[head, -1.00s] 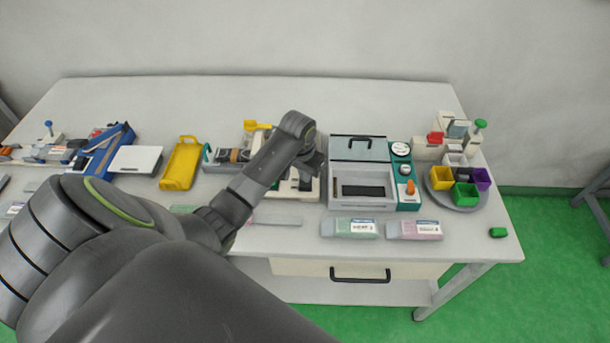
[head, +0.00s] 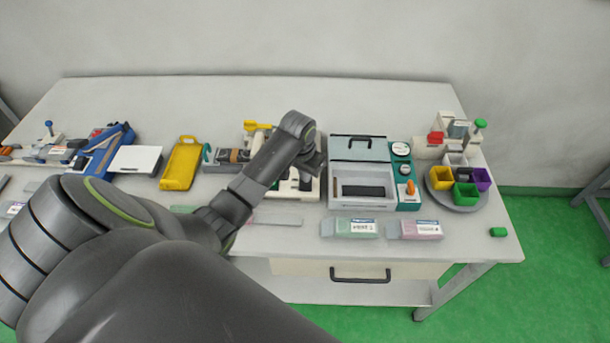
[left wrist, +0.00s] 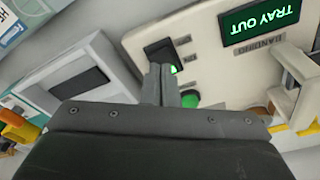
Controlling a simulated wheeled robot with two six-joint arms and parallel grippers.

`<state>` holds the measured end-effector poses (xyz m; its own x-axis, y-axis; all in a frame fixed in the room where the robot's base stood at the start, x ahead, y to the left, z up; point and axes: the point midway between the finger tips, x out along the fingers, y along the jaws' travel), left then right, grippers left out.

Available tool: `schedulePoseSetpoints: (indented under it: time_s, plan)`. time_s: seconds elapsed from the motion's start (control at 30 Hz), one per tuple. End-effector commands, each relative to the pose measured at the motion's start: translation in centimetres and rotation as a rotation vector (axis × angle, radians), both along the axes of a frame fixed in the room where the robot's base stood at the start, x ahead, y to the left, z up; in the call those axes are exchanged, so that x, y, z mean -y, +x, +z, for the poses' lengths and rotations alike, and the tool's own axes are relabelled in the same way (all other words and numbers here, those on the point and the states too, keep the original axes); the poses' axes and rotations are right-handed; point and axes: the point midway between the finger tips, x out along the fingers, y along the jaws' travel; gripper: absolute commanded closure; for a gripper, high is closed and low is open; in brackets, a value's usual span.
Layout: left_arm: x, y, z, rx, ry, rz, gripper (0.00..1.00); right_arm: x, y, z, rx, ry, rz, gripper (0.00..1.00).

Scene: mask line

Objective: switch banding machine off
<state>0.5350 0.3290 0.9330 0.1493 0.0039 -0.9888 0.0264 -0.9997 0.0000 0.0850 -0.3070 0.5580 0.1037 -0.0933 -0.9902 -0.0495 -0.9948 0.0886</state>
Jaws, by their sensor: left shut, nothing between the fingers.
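The cream banding machine (head: 311,192) stands mid-table in the head view, partly hidden behind my left arm. In the left wrist view its panel (left wrist: 215,70) fills the upper right, with a lit green "TRAY OUT" display (left wrist: 260,22) and a "BANDING" label. A black rocker switch (left wrist: 160,52) with a small lit green spot sits left of the display. A round green button (left wrist: 190,99) is nearby. My left gripper (left wrist: 160,70) is shut and empty, its tips at the switch's lower edge; whether they touch is unclear. It also shows in the head view (head: 314,164). My right gripper is out of view.
A grey and teal machine (head: 335,205) with a lidded recess stands close on the right. Two labelled packs (head: 350,228) lie in front of it. A yellow tray (head: 181,165) lies to the left, and a round carousel of coloured bins (head: 440,207) stands far right.

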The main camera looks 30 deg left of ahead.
Motion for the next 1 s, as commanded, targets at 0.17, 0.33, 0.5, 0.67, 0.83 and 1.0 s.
schedulePoseSetpoints:
  time_s: [0.17,0.33,0.5,0.67,0.83,1.0]
  plan:
    - [0.0,0.0,0.0,0.0,0.0,0.0,1.0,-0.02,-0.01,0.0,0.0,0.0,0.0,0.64]
    - [-0.01,0.0,0.0,0.0,0.0,0.0,1.0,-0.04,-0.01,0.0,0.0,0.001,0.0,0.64]
    - [-0.01,0.0,-0.07,0.0,0.0,0.0,1.0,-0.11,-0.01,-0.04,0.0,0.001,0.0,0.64]
    - [0.0,-0.01,-0.29,0.0,0.0,0.0,1.0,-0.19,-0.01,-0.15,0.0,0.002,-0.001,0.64]
    - [0.0,0.0,-0.56,0.0,0.0,0.0,1.0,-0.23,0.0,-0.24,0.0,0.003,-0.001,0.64]
    - [-0.01,-0.01,-0.82,0.0,0.0,0.0,1.0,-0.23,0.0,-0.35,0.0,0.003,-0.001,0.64]
